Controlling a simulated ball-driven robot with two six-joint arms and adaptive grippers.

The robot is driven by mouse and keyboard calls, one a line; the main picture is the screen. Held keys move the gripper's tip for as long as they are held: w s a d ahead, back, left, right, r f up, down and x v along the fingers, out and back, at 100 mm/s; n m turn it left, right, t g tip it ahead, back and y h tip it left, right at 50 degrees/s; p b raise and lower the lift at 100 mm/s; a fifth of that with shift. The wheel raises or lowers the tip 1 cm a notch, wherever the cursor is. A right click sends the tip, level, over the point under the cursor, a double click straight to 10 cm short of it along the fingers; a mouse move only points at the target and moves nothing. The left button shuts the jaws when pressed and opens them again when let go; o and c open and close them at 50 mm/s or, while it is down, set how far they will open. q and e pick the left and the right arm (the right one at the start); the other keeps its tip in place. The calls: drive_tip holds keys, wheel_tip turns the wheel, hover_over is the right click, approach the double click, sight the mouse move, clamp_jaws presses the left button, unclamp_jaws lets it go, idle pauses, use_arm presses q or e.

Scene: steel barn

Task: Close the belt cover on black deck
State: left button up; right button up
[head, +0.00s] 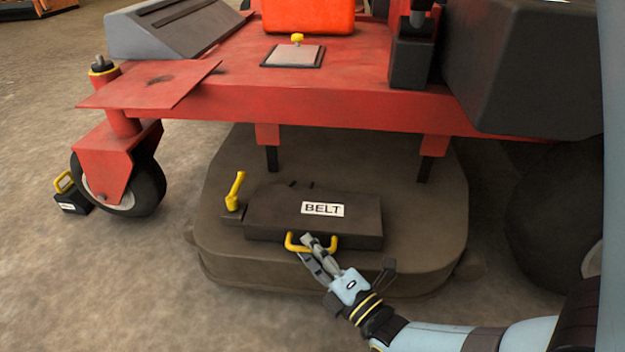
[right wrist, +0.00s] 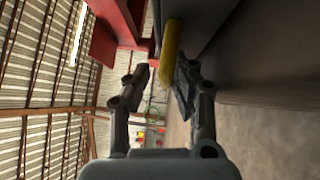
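The belt cover (head: 270,207) is a dark box-like lid with a white BELT label, lying on the black deck (head: 225,265) under the red machine. It looks flat; I cannot tell if a gap is left under it. A yellow handle (head: 291,243) is on its front edge, and it also shows in the right wrist view (right wrist: 170,45). My right gripper (head: 308,246) is at this handle. In the wrist view, its fingers (right wrist: 163,80) are apart, with the handle between them, closer to the right finger. My left gripper is out of view.
A yellow latch lever (head: 235,188) stands upright left of the cover. The red frame (head: 300,105) overhangs the deck behind it. A caster wheel (head: 135,190) and a small black box with a yellow handle (head: 70,200) are at left. The floor in front is clear.

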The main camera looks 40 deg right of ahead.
drive_tip(key=shift+r, duration=0.15)
wheel_tip(320, 180, up, 10)
idle(0.7)
